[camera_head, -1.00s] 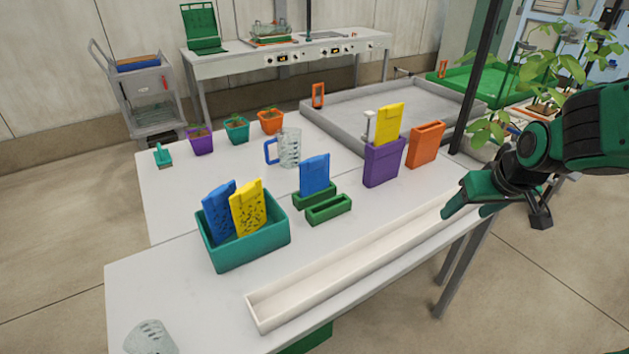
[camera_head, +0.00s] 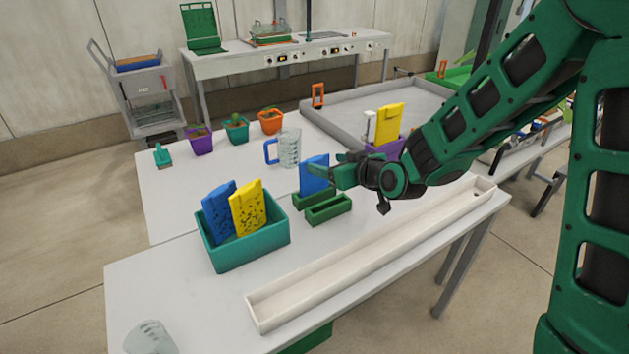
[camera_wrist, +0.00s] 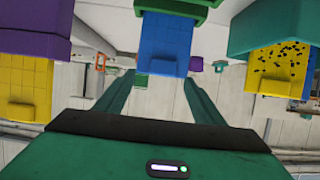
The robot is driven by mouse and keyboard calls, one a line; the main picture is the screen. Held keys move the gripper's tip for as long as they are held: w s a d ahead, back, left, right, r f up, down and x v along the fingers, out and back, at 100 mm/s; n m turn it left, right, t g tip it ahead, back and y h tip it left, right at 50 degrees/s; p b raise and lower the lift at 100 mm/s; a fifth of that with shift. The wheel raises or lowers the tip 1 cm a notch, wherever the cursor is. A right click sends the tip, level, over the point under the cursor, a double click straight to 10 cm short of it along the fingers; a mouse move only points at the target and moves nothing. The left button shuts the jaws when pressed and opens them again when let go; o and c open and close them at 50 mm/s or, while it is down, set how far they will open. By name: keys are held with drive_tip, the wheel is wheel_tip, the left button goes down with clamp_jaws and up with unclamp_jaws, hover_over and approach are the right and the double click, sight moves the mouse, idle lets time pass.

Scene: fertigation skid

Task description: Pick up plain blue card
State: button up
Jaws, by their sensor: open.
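The plain blue card (camera_head: 312,176) stands upright in a small green holder (camera_head: 306,198) on the white table. My gripper (camera_head: 342,173) is open at its right side in the head view, fingers pointing left towards it. The fingers partly cover its right edge there. In the wrist view, which is upside down, the plain blue card (camera_wrist: 165,42) lies ahead between the lines of the two open fingers. My gripper also shows there (camera_wrist: 158,80), with nothing held. I cannot tell whether a finger touches the card.
A teal bin (camera_head: 246,252) at left holds a speckled blue card (camera_head: 217,208) and a speckled yellow card (camera_head: 248,208). An empty green holder (camera_head: 329,209) sits in front. A purple holder (camera_head: 383,150) with a yellow card (camera_head: 390,121) stands behind my arm. A white trough (camera_head: 365,262) runs along the front.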

sight(317, 161)
drive_tip(key=shift+x, duration=3.7)
drive_tip(key=shift+a, duration=0.15)
drive_tip(key=c, duration=1.4)
